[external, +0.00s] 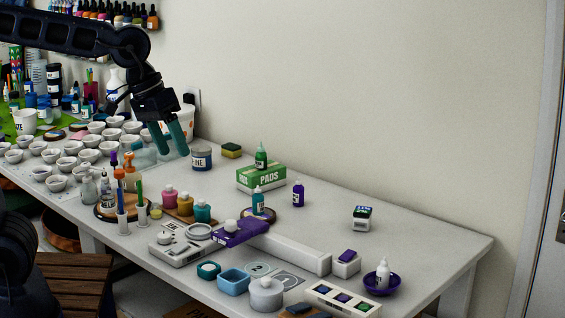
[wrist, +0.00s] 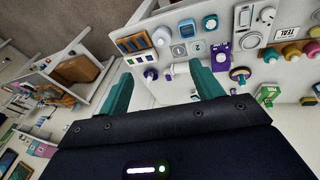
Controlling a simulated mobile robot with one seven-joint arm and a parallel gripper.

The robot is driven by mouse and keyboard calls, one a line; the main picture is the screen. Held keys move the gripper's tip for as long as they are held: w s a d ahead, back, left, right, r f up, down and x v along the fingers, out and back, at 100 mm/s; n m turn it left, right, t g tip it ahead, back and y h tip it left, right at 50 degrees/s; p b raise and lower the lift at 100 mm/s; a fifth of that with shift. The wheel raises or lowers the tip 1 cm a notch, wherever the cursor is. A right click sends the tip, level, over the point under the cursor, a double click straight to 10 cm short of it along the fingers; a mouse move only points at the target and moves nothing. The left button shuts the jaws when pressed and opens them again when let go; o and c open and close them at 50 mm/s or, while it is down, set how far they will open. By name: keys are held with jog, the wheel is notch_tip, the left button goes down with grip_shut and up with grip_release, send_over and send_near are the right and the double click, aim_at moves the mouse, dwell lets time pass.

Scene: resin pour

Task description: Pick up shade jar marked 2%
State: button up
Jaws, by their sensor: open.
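My gripper (external: 175,150) has teal fingers, open and empty, above the table near the back wall, left of a dark-lidded labelled jar (external: 202,159). A small white jar with a dark green lid and label (external: 362,217) stands alone at the right.
A green pads box (external: 260,180) stands behind the centre, with bottles nearby. A swatch tray (external: 318,294), white lidded pot (external: 266,296), blue square cup (external: 233,282) and purple dish (external: 397,284) stand at the front. Several white cups crowd the left. The back right is mostly clear.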

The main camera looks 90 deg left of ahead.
jog(key=w+a+f+n, duration=0.1)
jog(key=w+a+n, duration=0.3)
jog(key=w, duration=0.4)
jog(key=w+a+n, duration=0.3)
jog(key=w+a, duration=0.1)
jog(key=w, duration=0.3)
jog(key=n+h, duration=0.1)
jog(key=n, duration=1.6)
send_over(362, 209)
jog(key=s, duration=0.4)
notch_tip(362, 209, down, 24)
jog(key=x, duration=0.5)
jog(key=shift+w+a+f, duration=0.15)
jog(key=shift+w+a, duration=0.05)
jog(key=shift+a, duration=0.1)
jog(key=shift+x, duration=2.7)
jog(key=shift+w+a, duration=0.15)
jog(key=c, duration=1.1)
jog(key=shift+r, duration=0.2)
